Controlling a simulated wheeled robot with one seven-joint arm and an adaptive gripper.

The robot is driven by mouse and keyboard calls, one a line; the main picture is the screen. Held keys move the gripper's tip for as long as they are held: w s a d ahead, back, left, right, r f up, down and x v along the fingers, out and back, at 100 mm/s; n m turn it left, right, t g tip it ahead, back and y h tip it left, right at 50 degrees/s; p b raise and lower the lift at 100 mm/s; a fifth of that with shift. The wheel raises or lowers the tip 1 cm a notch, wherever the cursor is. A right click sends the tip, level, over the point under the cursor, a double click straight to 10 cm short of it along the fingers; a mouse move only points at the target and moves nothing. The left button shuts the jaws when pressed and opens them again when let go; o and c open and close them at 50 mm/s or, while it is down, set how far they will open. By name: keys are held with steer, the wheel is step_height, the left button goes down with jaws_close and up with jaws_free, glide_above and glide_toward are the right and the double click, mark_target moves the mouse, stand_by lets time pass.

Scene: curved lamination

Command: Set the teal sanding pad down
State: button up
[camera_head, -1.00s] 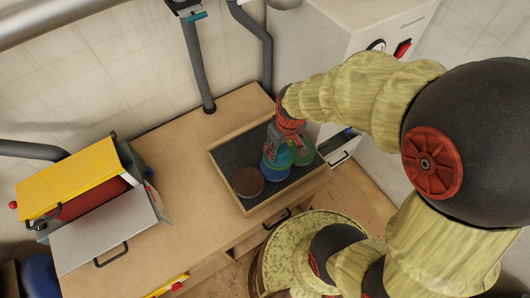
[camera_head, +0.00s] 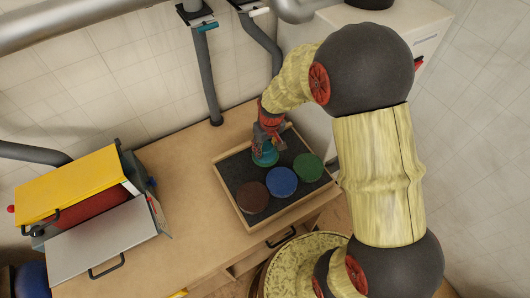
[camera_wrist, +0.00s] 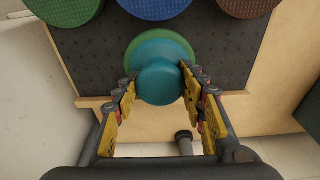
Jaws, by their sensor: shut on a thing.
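My gripper (camera_head: 267,137) is shut on the teal sanding pad (camera_head: 265,156), over the back part of the shallow wooden tray (camera_head: 228,192). In the wrist view, my gripper's fingers (camera_wrist: 160,88) sit on both sides of the pad's rounded teal knob (camera_wrist: 160,82). A wider teal-green rim shows beyond the knob. The pad is over bare dark lining, apart from the other discs. I cannot tell whether its underside touches the lining.
In the tray, a brown disc (camera_head: 253,197), a blue disc (camera_head: 282,182) and a green disc (camera_head: 308,167) lie in a row along the front. A yellow and grey box (camera_head: 85,200) stands at the left of the bench. Grey pipes (camera_head: 204,80) rise behind the tray.

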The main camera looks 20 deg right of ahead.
steer(key=shift+w+f+b, duration=0.2)
steer(key=shift+f+b, duration=0.25)
steer(key=shift+f, duration=1.3)
steer(key=shift+f, duration=0.2)
steer(key=o, duration=0.9)
steer(key=shift+o, duration=0.6)
steer(key=shift+r, duration=0.2)
